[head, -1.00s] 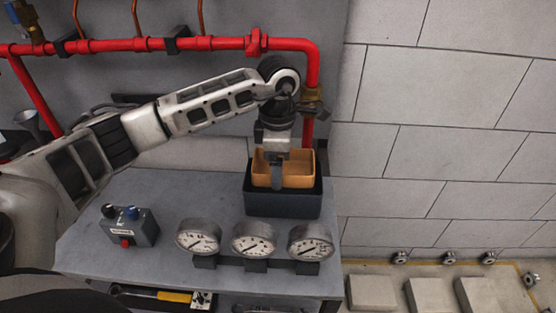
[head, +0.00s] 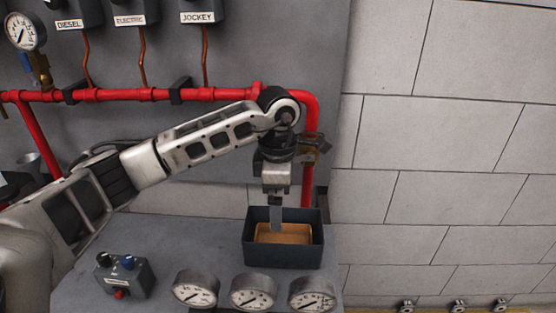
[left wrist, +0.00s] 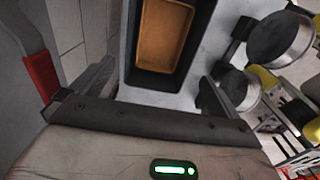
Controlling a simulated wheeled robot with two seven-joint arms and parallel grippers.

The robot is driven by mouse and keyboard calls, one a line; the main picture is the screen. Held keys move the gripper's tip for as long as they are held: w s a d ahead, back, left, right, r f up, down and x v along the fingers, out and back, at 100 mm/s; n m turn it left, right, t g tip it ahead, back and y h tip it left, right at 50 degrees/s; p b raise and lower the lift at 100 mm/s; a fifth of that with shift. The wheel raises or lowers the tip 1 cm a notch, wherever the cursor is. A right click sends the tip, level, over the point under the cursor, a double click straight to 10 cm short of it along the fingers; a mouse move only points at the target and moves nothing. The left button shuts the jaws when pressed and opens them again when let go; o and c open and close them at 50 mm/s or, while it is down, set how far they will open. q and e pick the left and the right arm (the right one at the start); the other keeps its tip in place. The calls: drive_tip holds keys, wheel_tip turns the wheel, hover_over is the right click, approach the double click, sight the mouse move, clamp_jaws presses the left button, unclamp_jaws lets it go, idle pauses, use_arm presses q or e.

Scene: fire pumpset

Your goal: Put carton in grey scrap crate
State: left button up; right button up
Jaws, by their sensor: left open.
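The carton (head: 284,236) is an open-topped orange-brown box. It sits down inside the dark grey scrap crate (head: 283,256), below its rim, on the bench's right side. In the left wrist view the carton (left wrist: 162,36) lies inside the crate (left wrist: 199,30), with dark walls around it. My left gripper (head: 277,217) points down over the crate from above. In the left wrist view its fingers (left wrist: 155,85) are spread apart with nothing between them. From the head, its fingertips overlap the carton's back edge; I cannot tell whether they touch it. My right gripper is not in view.
Several round gauges (head: 252,290) stand along the bench front, close before the crate. A control box (head: 124,275) with knobs sits at the left. A red pipe (head: 215,97) runs along the wall behind and turns down behind the crate. The bench (head: 190,240) between is bare.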

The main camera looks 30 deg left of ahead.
use_arm(q)
wheel_tip(320, 180, up, 12)
idle(0.3)
drive_tip(key=shift+r, duration=0.1)
idle(0.4)
